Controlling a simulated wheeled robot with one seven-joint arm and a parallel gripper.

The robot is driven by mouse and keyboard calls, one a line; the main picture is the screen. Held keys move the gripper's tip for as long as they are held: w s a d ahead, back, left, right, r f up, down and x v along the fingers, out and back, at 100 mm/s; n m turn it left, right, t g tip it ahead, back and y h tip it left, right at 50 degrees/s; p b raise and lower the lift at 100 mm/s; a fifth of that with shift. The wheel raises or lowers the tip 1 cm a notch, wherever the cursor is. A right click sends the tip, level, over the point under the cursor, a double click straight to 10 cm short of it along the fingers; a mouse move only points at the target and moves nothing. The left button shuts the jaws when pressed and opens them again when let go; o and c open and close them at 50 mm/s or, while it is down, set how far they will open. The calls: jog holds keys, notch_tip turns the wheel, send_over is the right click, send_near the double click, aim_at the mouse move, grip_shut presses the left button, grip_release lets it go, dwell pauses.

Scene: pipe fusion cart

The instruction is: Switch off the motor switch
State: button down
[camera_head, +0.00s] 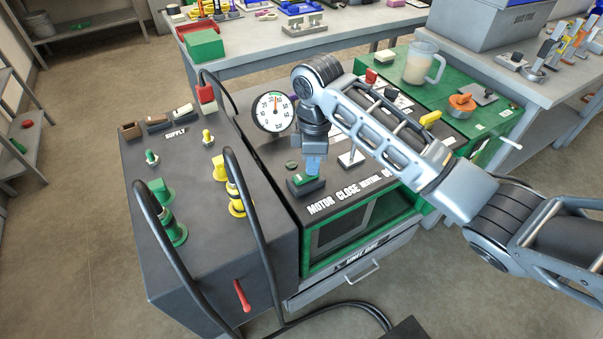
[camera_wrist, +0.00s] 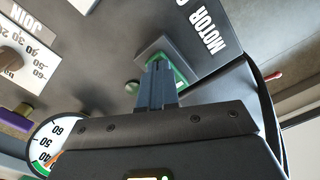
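The motor switch (camera_head: 304,182) is a green rocker in a dark rectangular housing, beside the white MOTOR label on the dark panel top. In the wrist view the switch (camera_wrist: 180,72) shows beyond my fingertips, partly hidden by them. My gripper (camera_head: 313,170) points down right over the switch, with its blue-grey fingers together and nothing seen between them. In the wrist view the gripper's fingertips (camera_wrist: 159,66) overlap the green rocker. I cannot tell whether they touch it. Which way the rocker is tilted is not clear.
A round pressure gauge (camera_head: 273,112) stands left of my gripper. A lever (camera_head: 351,157) rises just right of it. A supply box (camera_head: 190,240) with green and yellow connectors and black hoses stands at left. A jug (camera_head: 419,65) sits on the green bench behind.

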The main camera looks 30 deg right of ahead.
jog(key=shift+r+p, duration=3.3)
jog(key=shift+r, duration=0.15)
